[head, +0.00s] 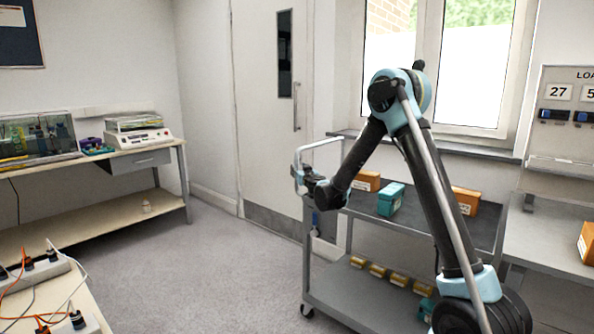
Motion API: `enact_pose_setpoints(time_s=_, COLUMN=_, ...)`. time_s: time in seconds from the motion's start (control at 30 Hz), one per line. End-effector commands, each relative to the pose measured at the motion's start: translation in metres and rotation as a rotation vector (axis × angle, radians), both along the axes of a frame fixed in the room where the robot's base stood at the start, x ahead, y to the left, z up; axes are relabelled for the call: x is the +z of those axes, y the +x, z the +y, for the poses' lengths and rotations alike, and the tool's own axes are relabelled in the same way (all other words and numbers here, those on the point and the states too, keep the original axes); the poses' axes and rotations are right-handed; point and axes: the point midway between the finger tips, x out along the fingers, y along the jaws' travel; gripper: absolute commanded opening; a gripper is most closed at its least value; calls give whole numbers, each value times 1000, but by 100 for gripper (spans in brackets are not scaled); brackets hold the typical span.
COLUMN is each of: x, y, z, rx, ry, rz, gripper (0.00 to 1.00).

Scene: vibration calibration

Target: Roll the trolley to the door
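The grey trolley (360,296) stands right of centre, with two shelves, casters and a pale tubular handle (318,145) at its left end. My gripper (301,177) is at the handle's left upright and overlaps it in the picture. The fingers are small and partly hidden, so I cannot tell whether they are closed on the bar. The pale door (266,150) is in the back wall, behind the trolley's handle end. It looks shut, with a narrow dark window, a vertical pull handle (296,107) and a grey kick plate. My arm hides part of the trolley.
The top shelf carries orange boxes (466,200) and a teal box (391,199); several small yellowish items (378,270) sit below. A bench (90,226) stands left, another (556,232) right. A table with cables (75,296) is front left. Grey floor (210,262) lies clear between.

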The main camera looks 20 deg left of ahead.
Motion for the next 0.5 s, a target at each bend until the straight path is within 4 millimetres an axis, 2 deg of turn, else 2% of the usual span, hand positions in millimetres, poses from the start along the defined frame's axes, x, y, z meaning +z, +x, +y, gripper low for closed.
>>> enact_pose_setpoints(time_s=0.2, x=0, y=26, z=17, rx=0, ry=0, rz=0, gripper=39)
enact_pose_setpoints(time_s=0.5, x=0, y=40, z=26, rx=-1, ry=0, rz=0, gripper=39)
